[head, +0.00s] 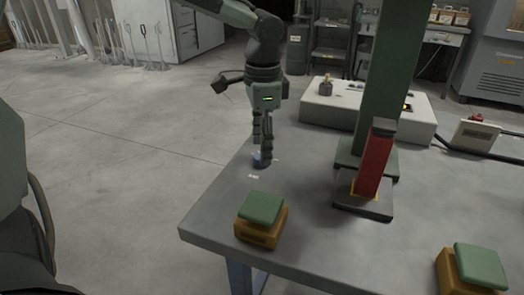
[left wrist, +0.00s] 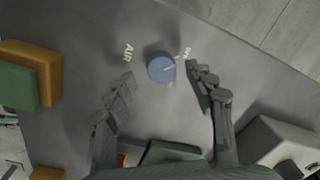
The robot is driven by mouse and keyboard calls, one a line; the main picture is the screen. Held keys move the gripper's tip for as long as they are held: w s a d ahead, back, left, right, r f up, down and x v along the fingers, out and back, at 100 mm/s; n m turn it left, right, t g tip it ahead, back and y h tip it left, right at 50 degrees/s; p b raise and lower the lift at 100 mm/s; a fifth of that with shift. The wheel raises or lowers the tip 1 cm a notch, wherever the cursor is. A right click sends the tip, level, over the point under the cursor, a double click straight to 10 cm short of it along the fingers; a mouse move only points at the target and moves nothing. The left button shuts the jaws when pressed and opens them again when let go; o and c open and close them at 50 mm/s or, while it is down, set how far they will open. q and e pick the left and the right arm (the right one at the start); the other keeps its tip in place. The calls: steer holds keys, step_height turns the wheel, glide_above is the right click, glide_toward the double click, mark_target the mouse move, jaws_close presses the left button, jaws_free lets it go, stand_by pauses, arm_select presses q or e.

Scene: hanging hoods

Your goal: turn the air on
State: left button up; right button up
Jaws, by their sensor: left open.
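A round blue knob (left wrist: 161,68) sits on the grey table, with the word AIR printed beside it and smaller, hard-to-read labels on its right side. Its pale pointer line points right, slightly up, in the left wrist view. In the head view the knob (head: 260,163) is partly hidden behind my fingers. My left gripper (head: 263,154) points down over the knob and is open. In the left wrist view its two fingertips (left wrist: 162,75) stand on either side of the knob, apart from it. My right gripper is not in view.
A green press column with a red block (head: 375,160) stands right of the knob. Green-topped orange buttons (head: 262,208) (head: 478,268) sit near the front edge. A pale box (head: 330,105) is behind. The table (head: 310,215) is clear around the knob.

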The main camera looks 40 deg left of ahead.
arm_select(q)
steer(key=shift+w+a+f, duration=0.1)
steer(key=shift+f, duration=1.05)
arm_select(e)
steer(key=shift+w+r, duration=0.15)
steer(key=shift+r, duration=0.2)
arm_select(q)
steer(key=shift+c, duration=0.2)
steer(key=c, duration=1.1)
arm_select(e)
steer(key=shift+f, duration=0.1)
